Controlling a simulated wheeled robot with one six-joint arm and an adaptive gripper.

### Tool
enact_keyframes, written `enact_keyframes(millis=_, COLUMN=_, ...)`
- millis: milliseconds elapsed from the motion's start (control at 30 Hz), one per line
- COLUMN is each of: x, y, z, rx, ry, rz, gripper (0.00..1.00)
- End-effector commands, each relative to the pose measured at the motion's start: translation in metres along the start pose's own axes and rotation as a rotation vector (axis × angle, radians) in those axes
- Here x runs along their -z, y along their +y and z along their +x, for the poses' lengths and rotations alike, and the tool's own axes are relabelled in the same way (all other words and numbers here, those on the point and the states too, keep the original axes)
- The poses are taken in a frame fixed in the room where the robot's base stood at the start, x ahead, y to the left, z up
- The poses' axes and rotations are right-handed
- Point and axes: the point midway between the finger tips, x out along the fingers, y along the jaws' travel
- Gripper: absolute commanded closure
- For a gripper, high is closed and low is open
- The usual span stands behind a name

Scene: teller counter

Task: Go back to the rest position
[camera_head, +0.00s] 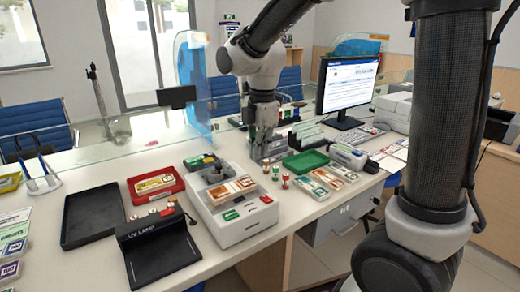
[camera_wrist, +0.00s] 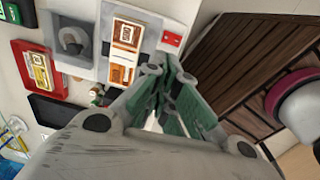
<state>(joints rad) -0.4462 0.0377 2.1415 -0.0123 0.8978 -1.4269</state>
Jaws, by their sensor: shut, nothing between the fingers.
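No object is held.
A red tray (camera_head: 133,197), black tray (camera_head: 72,240), UV lamp (camera_head: 160,272) and green tray (camera_head: 305,152) lie on the counter. Banknote bundles (camera_head: 333,178) lie to the right. A monitor (camera_head: 346,84) and glass screen (camera_head: 80,158) stand behind.

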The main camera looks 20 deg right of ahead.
Motion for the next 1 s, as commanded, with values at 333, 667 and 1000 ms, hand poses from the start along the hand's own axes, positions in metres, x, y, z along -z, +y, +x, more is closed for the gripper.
enact_keyframes(millis=333, x=-0.001, y=-0.009, z=0.005, rx=0.026, ry=-0.007, rz=0.326, gripper=1.00)
enact_keyframes(millis=667, x=-0.043, y=-0.105, z=-0.021, rx=0.008, ry=-0.006, rz=1.218, gripper=1.00)
enact_keyframes(millis=1000, x=-0.097, y=-0.217, z=-0.064, rx=-0.204, ry=0.147, rz=1.788, gripper=1.00)
